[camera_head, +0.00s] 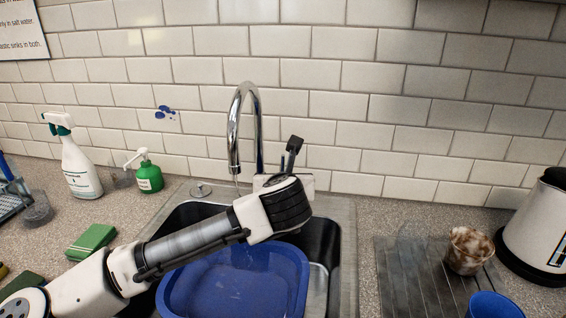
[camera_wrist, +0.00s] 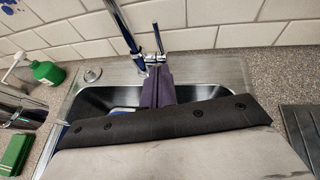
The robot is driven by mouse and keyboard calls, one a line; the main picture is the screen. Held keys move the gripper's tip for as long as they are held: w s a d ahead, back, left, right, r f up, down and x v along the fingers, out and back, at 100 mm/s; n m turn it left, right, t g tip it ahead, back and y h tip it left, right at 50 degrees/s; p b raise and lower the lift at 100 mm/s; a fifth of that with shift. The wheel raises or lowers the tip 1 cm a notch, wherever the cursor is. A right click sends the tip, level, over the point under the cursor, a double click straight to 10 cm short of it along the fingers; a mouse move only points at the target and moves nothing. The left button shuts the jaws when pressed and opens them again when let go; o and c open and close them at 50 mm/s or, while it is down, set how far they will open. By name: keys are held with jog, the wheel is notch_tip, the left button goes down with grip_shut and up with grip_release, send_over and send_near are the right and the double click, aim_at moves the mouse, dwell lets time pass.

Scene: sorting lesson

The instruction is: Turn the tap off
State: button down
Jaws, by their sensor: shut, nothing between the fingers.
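The chrome tap (camera_head: 240,115) stands behind the sink with its curved spout over the basin. A faint thin streak shows below the spout mouth; I cannot tell clearly whether it is water. In the wrist view the tap (camera_wrist: 124,25) is at upper left, and its upright chrome lever (camera_wrist: 157,38) rises from the base beside the spout. My gripper (camera_head: 294,145) is right of the spout in the head view, and my wrist hides the tap base. In the wrist view my gripper (camera_wrist: 158,72) is shut and empty, its fingertips just in front of the tap base. I cannot tell whether they touch it.
A blue tub (camera_head: 235,290) sits in the metal sink (camera_head: 347,240). A green soap bottle (camera_head: 149,176), a spray bottle (camera_head: 78,168) and a green sponge (camera_head: 92,242) are left. A dirty cup (camera_head: 468,250), blue cup (camera_head: 494,306) and kettle (camera_head: 535,230) are right. The tiled wall is close behind.

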aim_at(283, 156)
jog(key=x, duration=0.2)
jog(key=r+p+x, duration=0.1)
jog(key=x, duration=0.2)
jog(key=p+x, duration=0.1)
jog(key=x, duration=0.1)
jog(key=shift+w+r, duration=0.1)
jog(key=shift+w, duration=0.55)
jog(key=shift+w+p, duration=0.3)
jog(key=shift+w, duration=0.4)
jog(key=shift+w+r, duration=0.15)
jog(key=shift+w+r+p, duration=0.35)
jog(key=shift+w, duration=0.5)
jog(key=shift+s+r, duration=0.1)
jog(key=shift+r, duration=0.15)
